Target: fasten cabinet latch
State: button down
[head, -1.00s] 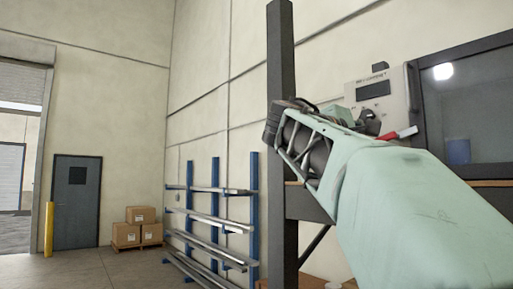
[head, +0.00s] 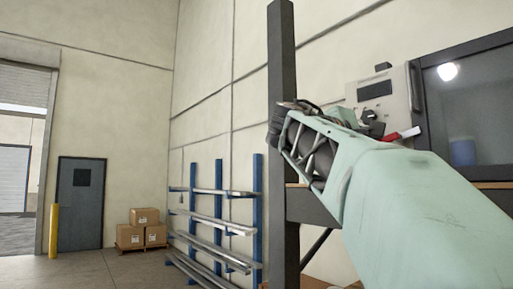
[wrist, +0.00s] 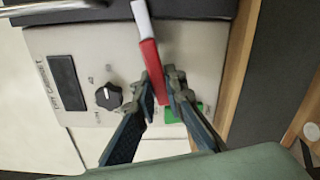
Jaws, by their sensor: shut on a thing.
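The latch handle is a red lever with a pale grey end. In the wrist view the red lever (wrist: 153,68) runs from the panel's top edge down between my fingers. It also shows as a small red bar (head: 391,137) in the head view. My gripper (wrist: 163,84) has a finger on each side of the lever's lower part and is shut on it. In the head view my gripper (head: 374,125) is partly hidden by my arm. A green patch (wrist: 171,114) lies on the panel behind the fingers.
The pale control panel (wrist: 88,48) carries a dark display (wrist: 67,83) and a black knob (wrist: 109,96). In the head view a dark-framed window (head: 468,110) is to the right. A dark post (head: 281,150) stands left of my arm.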

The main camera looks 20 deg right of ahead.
jog(key=shift+r+m+b, duration=0.2)
jog(key=shift+r+m, duration=0.1)
jog(key=shift+m, duration=0.5)
jog(key=shift+r+m+b, duration=0.2)
jog(key=shift+r+m, duration=0.05)
jog(key=shift+m, duration=0.55)
jog(key=c, duration=2)
grip_release()
jog(key=shift+w, duration=0.1)
jog(key=shift+o, duration=0.2)
